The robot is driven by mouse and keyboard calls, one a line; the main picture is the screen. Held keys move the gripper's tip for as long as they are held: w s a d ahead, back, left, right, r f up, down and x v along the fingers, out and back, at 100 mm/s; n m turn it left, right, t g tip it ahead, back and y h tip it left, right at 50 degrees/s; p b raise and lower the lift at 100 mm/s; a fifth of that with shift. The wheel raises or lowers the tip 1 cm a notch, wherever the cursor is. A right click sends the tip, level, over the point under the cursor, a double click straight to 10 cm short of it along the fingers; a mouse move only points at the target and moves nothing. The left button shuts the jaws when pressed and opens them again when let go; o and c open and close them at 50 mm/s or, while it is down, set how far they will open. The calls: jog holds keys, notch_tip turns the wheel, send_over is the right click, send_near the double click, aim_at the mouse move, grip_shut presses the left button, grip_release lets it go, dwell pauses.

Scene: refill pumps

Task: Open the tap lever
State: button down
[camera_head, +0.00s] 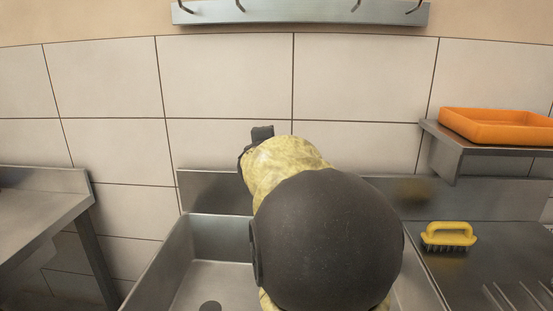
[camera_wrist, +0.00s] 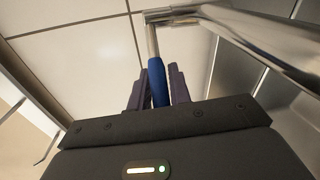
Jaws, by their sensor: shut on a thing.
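The tap lever (camera_wrist: 157,72) shows in the wrist view as a thin metal rod with a blue grip, joined at its top end to the chrome tap (camera_wrist: 270,38). My gripper (camera_wrist: 156,92) is shut on the blue grip, with one dark finger on each side of it. In the head view my arm covers the tap and lever, and my gripper's fingers cannot be made out there. How far the lever is turned cannot be told.
A steel sink basin (camera_head: 160,262) lies below my arm. To the right, a yellow brush (camera_head: 448,235) rests on the drainboard and an orange tray (camera_head: 497,126) sits on a shelf (camera_head: 455,147). A hook rail (camera_head: 300,13) is on the wall. A steel table (camera_head: 40,205) stands left.

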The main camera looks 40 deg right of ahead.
jog(key=shift+b, duration=0.35)
jog(key=c, duration=1.3)
grip_release()
jog(key=shift+s, duration=0.1)
jog(key=p+v, duration=1.3)
jog(key=v, duration=0.4)
jog(key=shift+s, duration=0.25)
